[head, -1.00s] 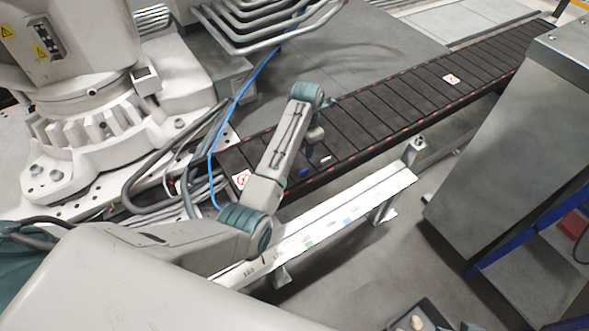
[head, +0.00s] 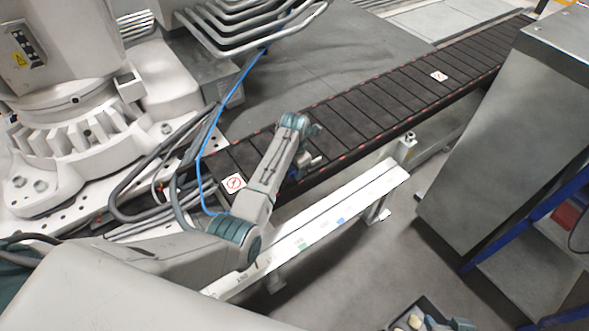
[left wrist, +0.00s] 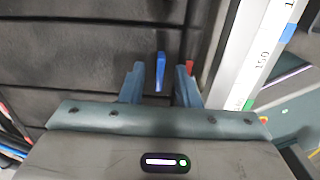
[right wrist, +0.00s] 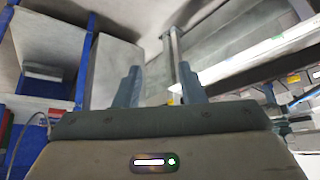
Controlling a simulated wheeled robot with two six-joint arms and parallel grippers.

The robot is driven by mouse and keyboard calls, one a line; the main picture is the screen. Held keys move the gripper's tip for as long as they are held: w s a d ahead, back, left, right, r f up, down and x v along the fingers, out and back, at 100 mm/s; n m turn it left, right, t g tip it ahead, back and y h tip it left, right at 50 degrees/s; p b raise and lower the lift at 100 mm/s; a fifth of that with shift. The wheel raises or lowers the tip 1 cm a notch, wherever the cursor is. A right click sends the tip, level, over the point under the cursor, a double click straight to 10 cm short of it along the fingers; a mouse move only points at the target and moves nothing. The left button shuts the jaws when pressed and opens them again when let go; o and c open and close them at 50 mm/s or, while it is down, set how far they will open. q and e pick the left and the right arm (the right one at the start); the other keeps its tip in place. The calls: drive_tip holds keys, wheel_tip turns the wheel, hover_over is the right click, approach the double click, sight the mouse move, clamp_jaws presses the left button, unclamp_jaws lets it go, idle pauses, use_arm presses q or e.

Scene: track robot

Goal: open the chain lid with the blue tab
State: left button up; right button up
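The dark segmented chain (head: 375,110) runs from lower left to upper right in the head view, its lids closed side by side. The blue tab (left wrist: 160,70) stands near the edge of a dark lid (left wrist: 90,60) in the left wrist view. My left gripper (left wrist: 158,84) is open, and the tab shows between its two fingers with a gap on each side. I cannot tell how far above the lid the fingertips are. In the head view my left gripper (head: 312,160) is over the near part of the chain. My right gripper (right wrist: 160,85) is open and empty, away from the chain.
A white marked rail (head: 330,220) runs along the chain's near side. Blue and grey cables (head: 200,160) lie left of it, beside the large white machine base (head: 70,140). A grey metal cabinet (head: 490,130) stands right.

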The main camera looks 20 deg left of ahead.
use_arm(q)
drive_tip(key=shift+c, duration=0.4)
clamp_jaws()
drive_tip(key=shift+r, duration=0.1)
